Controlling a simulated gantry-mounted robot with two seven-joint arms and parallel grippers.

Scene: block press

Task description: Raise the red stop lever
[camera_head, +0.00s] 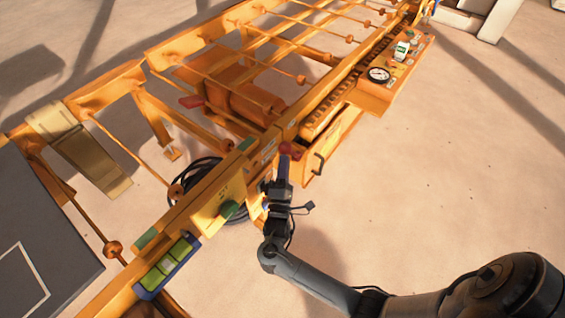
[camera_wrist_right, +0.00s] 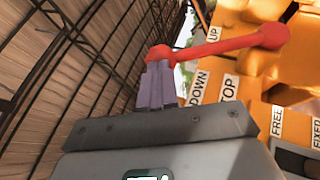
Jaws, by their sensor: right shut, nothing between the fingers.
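The red stop lever (camera_wrist_right: 215,46) runs across the upper part of the right wrist view, with a rounded end on each side. Its left end is just beyond my right fingertips (camera_wrist_right: 160,75), which overlap it in the picture. I cannot tell whether they touch. In the head view the red lever knob (camera_head: 286,148) shows at the tip of my right gripper (camera_head: 284,163), beside the orange frame. My right gripper is shut with nothing between its fingers. Labels with "DOWN", "FREE" and "FIXED" show near the lever. My left gripper is not in view.
The orange machine frame (camera_head: 210,185) crosses the head view diagonally. A gauge panel (camera_head: 378,76) is at its upper right. A green button (camera_head: 229,210), a blue-edged green tray (camera_head: 167,267) and a black cable coil (camera_head: 205,172) are near my arm. Open floor lies right.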

